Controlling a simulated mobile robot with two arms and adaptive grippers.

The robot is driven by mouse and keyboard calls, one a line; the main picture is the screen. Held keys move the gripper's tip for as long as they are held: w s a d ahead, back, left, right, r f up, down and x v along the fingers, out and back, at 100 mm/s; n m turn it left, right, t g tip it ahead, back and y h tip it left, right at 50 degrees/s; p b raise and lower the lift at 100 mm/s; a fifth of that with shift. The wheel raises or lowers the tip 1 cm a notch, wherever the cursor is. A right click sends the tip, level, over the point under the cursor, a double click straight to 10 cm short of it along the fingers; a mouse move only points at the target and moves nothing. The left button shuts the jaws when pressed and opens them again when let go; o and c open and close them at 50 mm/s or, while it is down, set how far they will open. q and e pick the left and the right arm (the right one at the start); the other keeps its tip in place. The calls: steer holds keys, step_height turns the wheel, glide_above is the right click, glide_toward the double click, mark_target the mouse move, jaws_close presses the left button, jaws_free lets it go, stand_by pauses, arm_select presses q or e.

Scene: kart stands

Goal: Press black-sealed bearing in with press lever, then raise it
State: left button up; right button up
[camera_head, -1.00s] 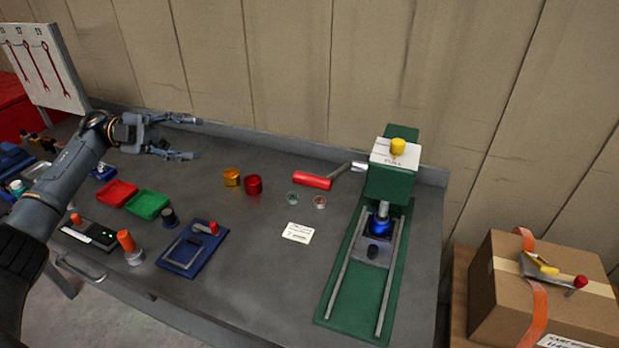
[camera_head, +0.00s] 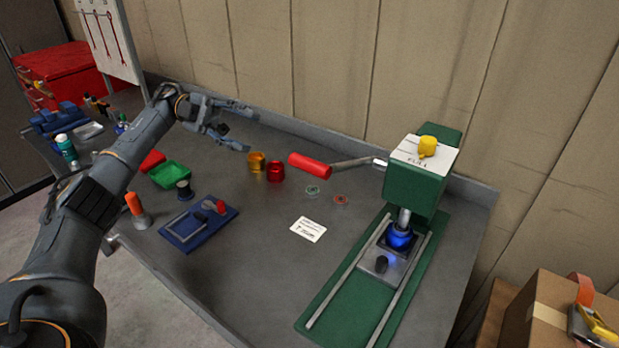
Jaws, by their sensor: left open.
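The green press (camera_head: 413,189) stands at the right of the bench, with a yellow knob and a white label on top. Its lever (camera_head: 310,166) has a red grip and a metal rod reaching left from the press head. A blue-lit part (camera_head: 400,237) sits on the carriage under the ram, which comes down onto or close to it. I cannot make out the black-sealed bearing there. My left gripper (camera_head: 249,128) is open and empty, above the back of the bench, left of the lever grip and apart from it. My right gripper is not in view.
An orange pot (camera_head: 257,162) and a red pot (camera_head: 276,172) stand just left of the lever grip. Small rings and a white card (camera_head: 308,229) lie before it. A green tray (camera_head: 170,174) and blue fixture (camera_head: 198,226) are left. A cardboard box (camera_head: 545,315) stands right.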

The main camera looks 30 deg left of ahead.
mark_target(299, 156)
arm_select(q)
steer(key=d+p, duration=0.1)
steer(key=d, duration=0.3)
steer(key=s+d+f+p, duration=0.1)
steer(key=d, duration=0.4)
steer(key=d+f+p, duration=0.1)
steer(key=d, duration=0.3)
steer(key=shift+s+d, duration=0.15)
steer(key=shift+s, duration=0.15)
steer(key=shift+d+f+p, duration=0.1)
steer(key=shift+d+p, duration=0.25)
steer(key=shift+d, duration=0.15)
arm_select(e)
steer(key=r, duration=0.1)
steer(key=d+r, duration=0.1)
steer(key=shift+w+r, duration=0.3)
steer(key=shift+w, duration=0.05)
arm_select(q)
jaws_close()
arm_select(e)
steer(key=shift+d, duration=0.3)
